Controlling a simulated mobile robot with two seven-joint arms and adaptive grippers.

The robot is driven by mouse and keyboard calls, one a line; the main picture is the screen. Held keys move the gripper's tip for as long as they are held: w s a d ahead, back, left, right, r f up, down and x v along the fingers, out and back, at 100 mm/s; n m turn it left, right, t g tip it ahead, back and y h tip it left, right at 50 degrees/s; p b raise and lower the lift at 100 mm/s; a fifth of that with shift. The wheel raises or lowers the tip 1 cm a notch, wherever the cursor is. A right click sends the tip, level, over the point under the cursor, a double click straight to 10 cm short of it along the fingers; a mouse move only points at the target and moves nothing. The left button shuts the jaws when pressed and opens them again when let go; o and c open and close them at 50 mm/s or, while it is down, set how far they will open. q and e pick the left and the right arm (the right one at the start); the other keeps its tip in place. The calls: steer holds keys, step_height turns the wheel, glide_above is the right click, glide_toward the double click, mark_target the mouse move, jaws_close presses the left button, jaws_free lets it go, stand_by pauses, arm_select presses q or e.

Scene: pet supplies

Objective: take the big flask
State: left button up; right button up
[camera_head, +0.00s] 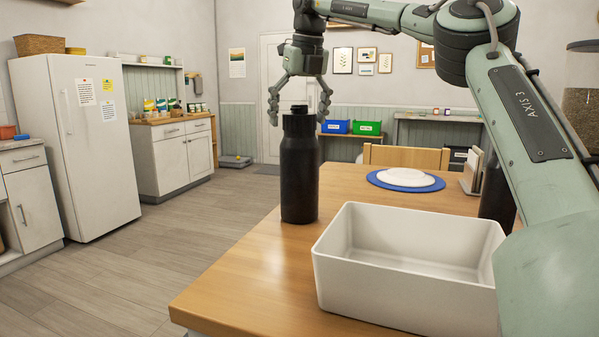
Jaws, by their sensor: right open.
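A tall black flask (299,172) stands upright on the wooden table, near its left edge. My right gripper (299,117) points down over it, with its open fingers on either side of the flask's cap. A gap shows between each finger and the cap. A second dark, upright object (497,192) stands at the right of the table, partly hidden by my right arm, so I cannot tell its full shape. My left gripper is out of view.
A white open bin (335,262), empty as far as I see, stands on the table (245,285) in front of the flask, to its right. A white plate on a blue mat (375,180) lies farther back. A chair (406,156) stands behind.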

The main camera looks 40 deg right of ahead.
steer(key=shift+x, duration=1.1)
steer(key=shift+r, duration=0.1)
steer(key=c, duration=1.9)
steer(key=shift+r, duration=0.1)
steer(key=shift+c, duration=0.4)
steer(key=shift+r, duration=0.15)
